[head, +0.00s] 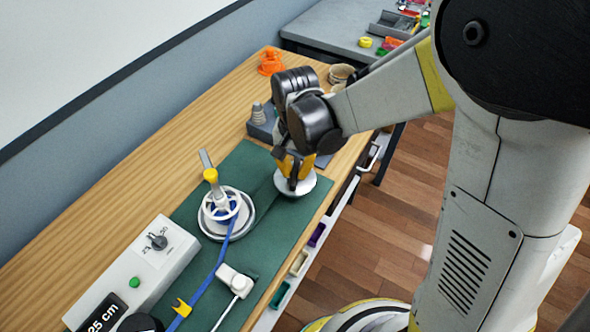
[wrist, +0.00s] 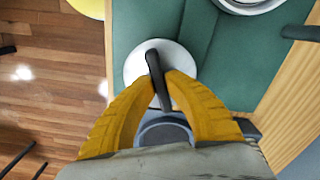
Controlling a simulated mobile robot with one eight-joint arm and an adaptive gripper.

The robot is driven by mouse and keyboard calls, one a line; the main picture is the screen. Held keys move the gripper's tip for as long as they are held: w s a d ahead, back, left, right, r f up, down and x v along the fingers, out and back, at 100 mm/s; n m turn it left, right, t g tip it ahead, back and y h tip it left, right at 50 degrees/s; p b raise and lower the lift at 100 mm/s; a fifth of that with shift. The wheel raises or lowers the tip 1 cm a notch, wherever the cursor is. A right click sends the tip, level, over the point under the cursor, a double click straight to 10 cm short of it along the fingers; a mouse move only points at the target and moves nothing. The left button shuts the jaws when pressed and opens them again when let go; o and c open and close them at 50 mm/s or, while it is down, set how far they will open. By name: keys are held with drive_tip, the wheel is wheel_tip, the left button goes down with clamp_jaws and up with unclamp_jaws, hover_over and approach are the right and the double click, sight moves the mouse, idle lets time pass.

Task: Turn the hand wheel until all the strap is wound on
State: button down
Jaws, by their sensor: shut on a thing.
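The hand wheel appears to be a smooth white disc (head: 306,184) with a dark upright grip bar, on the green mat. In the wrist view the white disc (wrist: 134,68) lies below my fingers. My gripper (head: 291,168) is over it, with its yellow fingers shut on the dark bar (wrist: 153,62). Part of the disc is hidden by the fingers. The blue strap (head: 208,283) runs from the reel toward the near edge, through a yellow clip (head: 181,307).
A lever with a yellow knob (head: 210,175) stands behind the reel. A white box (head: 135,275) with a dial, a green button and a display reading 25 cm is at the left. A white fitting (head: 235,281) with a rod is beside the strap. A grey block (head: 262,122) stands behind my gripper.

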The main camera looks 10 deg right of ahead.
sight(295, 170)
drive_tip(key=shift+m, duration=0.8)
drive_tip(key=c, duration=1.4)
unclamp_jaws()
wheel_tip(295, 170, up, 12)
